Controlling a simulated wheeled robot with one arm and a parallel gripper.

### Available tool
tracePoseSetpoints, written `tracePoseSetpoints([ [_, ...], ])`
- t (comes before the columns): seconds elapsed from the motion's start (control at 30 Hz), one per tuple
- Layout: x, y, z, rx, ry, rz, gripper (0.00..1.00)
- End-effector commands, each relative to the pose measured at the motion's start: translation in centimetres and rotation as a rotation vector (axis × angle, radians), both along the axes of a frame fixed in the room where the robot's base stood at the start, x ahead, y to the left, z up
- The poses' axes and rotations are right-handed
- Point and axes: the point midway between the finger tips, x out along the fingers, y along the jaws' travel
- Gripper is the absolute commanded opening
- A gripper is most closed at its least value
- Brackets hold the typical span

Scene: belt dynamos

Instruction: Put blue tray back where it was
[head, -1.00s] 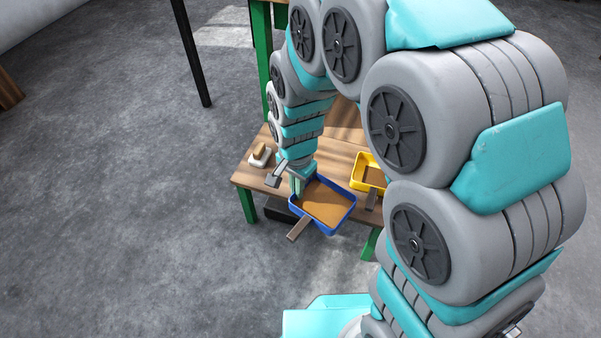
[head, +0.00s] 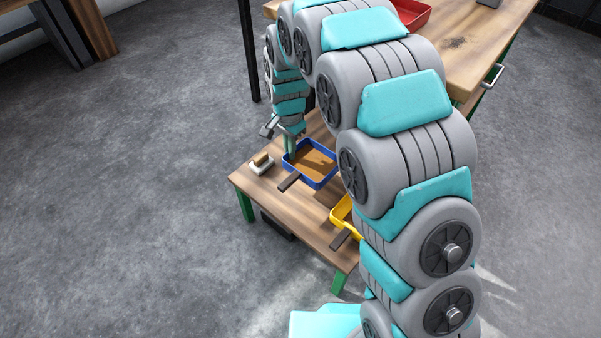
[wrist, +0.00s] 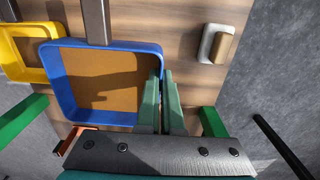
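The blue tray (head: 333,177) has a brown inside and a dark handle (head: 289,182). It is over the low wooden table, between the white-based block and the yellow tray. My gripper (head: 290,153) is at its left rim in the head view. In the wrist view, the green fingers (wrist: 161,88) straddle the wall of the blue tray (wrist: 60,88), one inside and one outside, and look closed on it. The tray looks about level, resting on or very near the tabletop; I cannot tell which.
The yellow tray (head: 340,212) with a dark handle is close by, partly hidden by my arm. A white-based wooden block (head: 262,163) stands on the left. A higher table (head: 468,55) behind holds a red tray (head: 425,19). The low table's front left (head: 280,208) is clear.

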Motion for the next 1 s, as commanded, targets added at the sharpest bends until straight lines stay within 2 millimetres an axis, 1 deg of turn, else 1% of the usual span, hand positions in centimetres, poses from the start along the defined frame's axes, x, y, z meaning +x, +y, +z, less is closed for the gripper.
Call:
tracePoseSetpoints([
  [0.03,-0.2,0.0,-1.2,-0.002,0.005,0.000,0.00],
  [0.13,-0.2,0.0,-3.0,-0.002,0.008,0.000,0.00],
  [0.2,-0.1,0.0,-3.8,-0.001,0.003,0.000,0.00],
  [0.37,-0.1,0.0,-5.1,-0.001,0.002,0.001,0.00],
  [0.5,-0.1,0.0,-7.1,-0.001,0.004,0.000,0.00],
  [0.57,-0.1,0.0,-7.8,0.000,0.004,0.000,0.00],
  [0.93,-0.1,0.0,-8.2,0.000,0.001,0.000,0.00],
  [1.0,-0.1,0.0,-8.2,0.000,0.001,0.000,0.09],
])
